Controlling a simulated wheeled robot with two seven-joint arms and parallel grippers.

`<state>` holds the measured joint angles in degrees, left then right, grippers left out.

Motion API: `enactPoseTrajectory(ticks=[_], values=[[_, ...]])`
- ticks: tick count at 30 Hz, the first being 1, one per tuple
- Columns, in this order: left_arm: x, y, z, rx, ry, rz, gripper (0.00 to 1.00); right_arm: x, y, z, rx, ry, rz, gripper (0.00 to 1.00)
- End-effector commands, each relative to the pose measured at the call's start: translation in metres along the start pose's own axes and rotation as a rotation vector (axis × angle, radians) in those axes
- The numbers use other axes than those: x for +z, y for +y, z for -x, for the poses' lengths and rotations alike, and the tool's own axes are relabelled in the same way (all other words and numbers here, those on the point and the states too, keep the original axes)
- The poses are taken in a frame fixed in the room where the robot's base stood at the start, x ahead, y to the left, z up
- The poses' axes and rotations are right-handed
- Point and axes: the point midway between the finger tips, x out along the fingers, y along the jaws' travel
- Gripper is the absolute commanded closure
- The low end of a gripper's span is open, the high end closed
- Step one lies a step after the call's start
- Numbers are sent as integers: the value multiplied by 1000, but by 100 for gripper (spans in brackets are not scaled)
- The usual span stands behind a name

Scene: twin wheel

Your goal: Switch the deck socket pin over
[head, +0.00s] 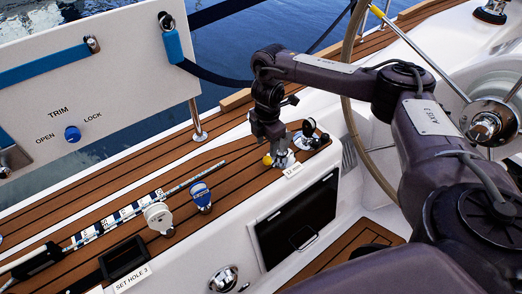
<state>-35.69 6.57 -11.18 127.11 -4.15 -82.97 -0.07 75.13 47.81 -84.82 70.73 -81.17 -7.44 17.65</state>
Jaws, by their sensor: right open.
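My right gripper (275,146) points down at the far end of the teak side deck, just above a small metal fitting (283,160) beside a "12 mm" label (292,170). Its jaws are open, though they look dark and small from here. A yellow knob (267,159) shows just left of the fingers. The gripper partly covers this fitting, so I cannot tell whether it touches it or which part is the pin. A black round-topped fitting (308,128) stands just right of the gripper. My left gripper is not in view.
A white panel (100,85) with a blue TRIM knob (72,134) stands at left. A numbered strip (115,215), a grey-white knob (157,216), a blue-topped fitting (200,196) and a "SET HOLE 3" label (131,278) lie nearer. The steering wheel (350,120) rises behind my right arm.

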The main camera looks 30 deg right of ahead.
Motion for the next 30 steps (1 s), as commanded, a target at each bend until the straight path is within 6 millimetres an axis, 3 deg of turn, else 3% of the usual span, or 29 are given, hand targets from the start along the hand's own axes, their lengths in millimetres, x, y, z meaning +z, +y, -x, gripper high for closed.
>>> enactPoseTrajectory(ticks=[3,10,23,30], values=[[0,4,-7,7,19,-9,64,-1,-1,-23,-3,-1,2,51],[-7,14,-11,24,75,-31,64,-2,0,-56,0,1,3,51],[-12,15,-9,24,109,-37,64,-2,0,-67,2,1,4,51],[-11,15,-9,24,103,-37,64,-2,0,-67,2,1,4,82]])
